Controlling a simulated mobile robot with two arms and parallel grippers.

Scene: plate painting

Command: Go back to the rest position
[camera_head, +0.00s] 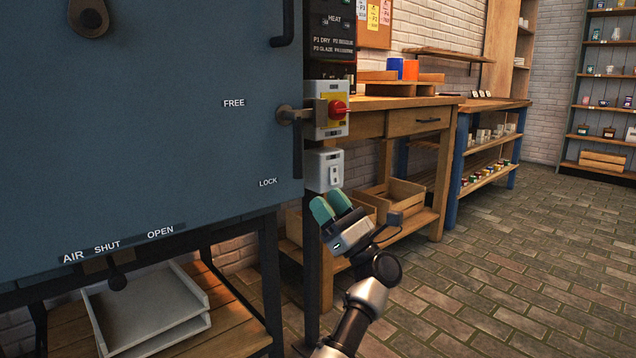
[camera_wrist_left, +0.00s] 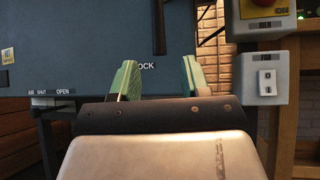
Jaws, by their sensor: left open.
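My left gripper (camera_head: 330,207) is in the middle of the head view, its arm coming up from the bottom edge. Its two teal fingers are apart with nothing between them. It is just below the small white switch box (camera_head: 324,170); I cannot tell the depth between them. In the left wrist view the fingers (camera_wrist_left: 158,78) are spread in front of the blue-grey kiln door, with the lettering LOCK partly showing between them. The switch box (camera_wrist_left: 264,80), marked FAN, is to their right there. My right gripper is in neither view.
The kiln's blue-grey door (camera_head: 150,120) fills the left, with a latch (camera_head: 290,115) at its right edge. A box with a red knob (camera_head: 337,110) is beside it. White trays (camera_head: 150,310) lie below. A wooden workbench (camera_head: 405,122) stands behind; brick floor (camera_head: 520,260) is clear at right.

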